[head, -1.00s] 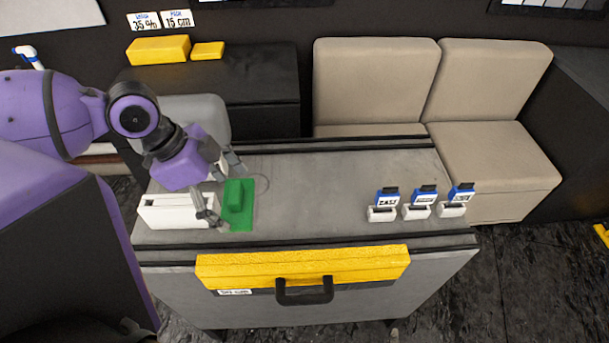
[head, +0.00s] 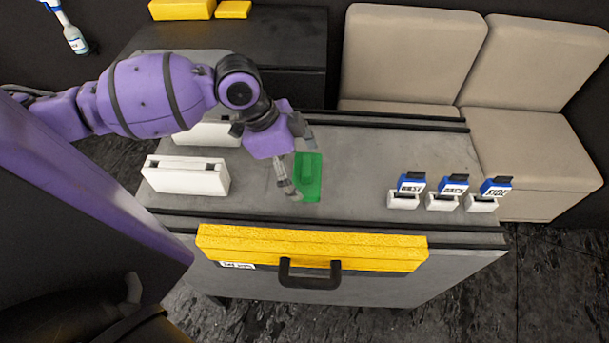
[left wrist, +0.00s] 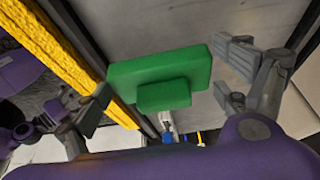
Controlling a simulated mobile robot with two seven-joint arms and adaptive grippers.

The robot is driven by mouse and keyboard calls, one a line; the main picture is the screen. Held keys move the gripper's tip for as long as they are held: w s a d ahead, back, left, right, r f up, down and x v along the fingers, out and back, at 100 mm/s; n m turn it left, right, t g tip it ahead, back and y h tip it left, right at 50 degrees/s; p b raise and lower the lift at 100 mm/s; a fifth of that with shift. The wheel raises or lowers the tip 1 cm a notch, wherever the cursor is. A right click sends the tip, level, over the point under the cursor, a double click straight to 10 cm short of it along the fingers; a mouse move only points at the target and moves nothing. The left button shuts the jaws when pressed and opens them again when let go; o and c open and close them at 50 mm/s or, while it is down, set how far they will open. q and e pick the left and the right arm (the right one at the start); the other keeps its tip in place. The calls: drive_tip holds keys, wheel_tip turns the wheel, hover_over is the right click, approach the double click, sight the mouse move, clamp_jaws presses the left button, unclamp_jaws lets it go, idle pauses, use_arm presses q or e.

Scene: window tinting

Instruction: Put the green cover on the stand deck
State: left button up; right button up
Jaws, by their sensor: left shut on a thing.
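The green cover (head: 308,187) is a flat plate with a raised block on it, seen over the grey deck (head: 350,165) of the stand. My left gripper (head: 296,165) is shut on it, with fingers on either side. The left wrist view shows the cover (left wrist: 165,72) between the two fingers of my left gripper (left wrist: 165,100). Whether the cover touches the deck or hangs just above it, I cannot tell. My right gripper is not clearly seen.
A white case (head: 185,176) sits on the deck's left end. Several blue-topped labelled items stand in white holders at the right, one of them in the middle (head: 448,190). A yellow padded strip (head: 310,245) runs along the front. The deck is clear between cover and holders.

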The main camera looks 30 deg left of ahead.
sight(298, 171)
use_arm(q)
drive_tip(key=shift+w+d+f, duration=0.25)
drive_tip(key=shift+w+f, duration=0.1)
drive_tip(key=shift+f, duration=1.7)
drive_tip(key=shift+f, duration=0.15)
drive_tip(key=o, duration=0.9)
drive_tip(key=p+v, duration=0.1)
drive_tip(key=v, duration=1.1)
